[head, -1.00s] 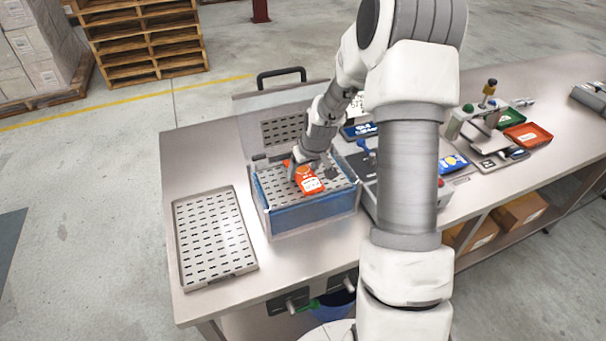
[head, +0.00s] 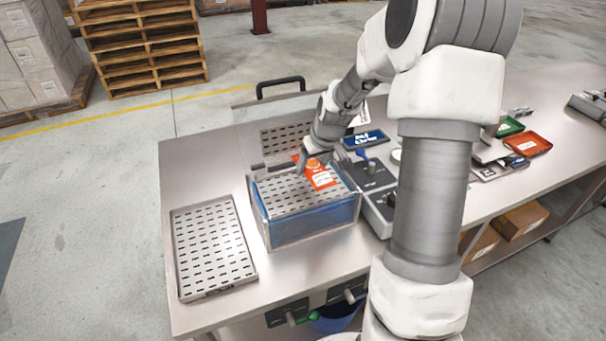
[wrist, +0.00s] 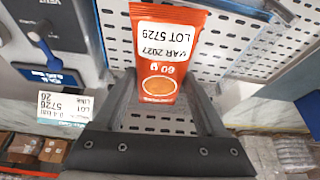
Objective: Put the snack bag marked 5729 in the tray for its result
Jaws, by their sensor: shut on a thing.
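The orange snack bag (head: 321,179) is over the right back part of a clear tank (head: 310,222) with blue water. In the wrist view the bag (wrist: 158,84) has a white label reading MAR 2027 and LOT 5729, upside down. My gripper (head: 314,166) is shut on the bag; in the wrist view my gripper's fingers (wrist: 167,92) lie either side of it. I cannot tell how far the bag is above the slotted plate (head: 284,193). A green tray (head: 509,127) and a red tray (head: 528,144) stand at the far right.
The tank's lid with a black handle (head: 281,82) stands open behind it. A slotted grey plate (head: 213,248) lies at left. A card (wrist: 60,108) reads LOT 5726. My arm hides part of the bench.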

